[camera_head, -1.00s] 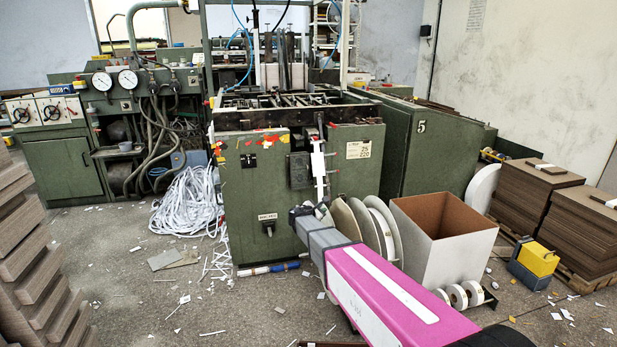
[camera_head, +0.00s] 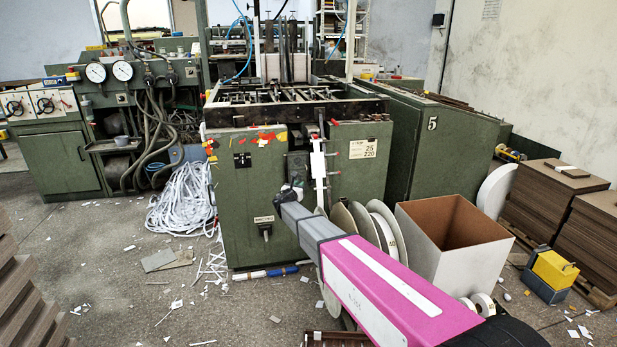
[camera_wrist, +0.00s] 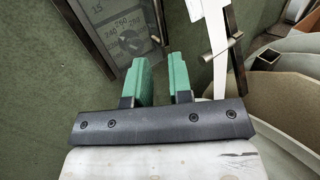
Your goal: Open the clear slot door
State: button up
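The clear slot door (camera_wrist: 122,35) looks like a dark-framed see-through pane at the top left of the wrist view, with a numbered dial face behind it. In the head view, it seems to be the small dark panel (camera_head: 298,165) on the green machine's front, between the two front panels. It appears closed, though its edges are partly cut off in the wrist view. My gripper (camera_wrist: 160,75) has two green fingers standing apart with nothing between them. Their tips are just below the door's lower right part; contact cannot be told. My gripper (camera_head: 290,194) also shows just below the panel in the head view.
A white strip (camera_wrist: 208,45) with a grey rod stands right of the fingers. White reels (camera_head: 385,228) and an open white box (camera_head: 450,238) stand close to my arm's right. White strip waste (camera_head: 183,202) lies left of the machine.

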jog(key=x, duration=1)
jog(key=shift+w, duration=0.15)
grip_shut()
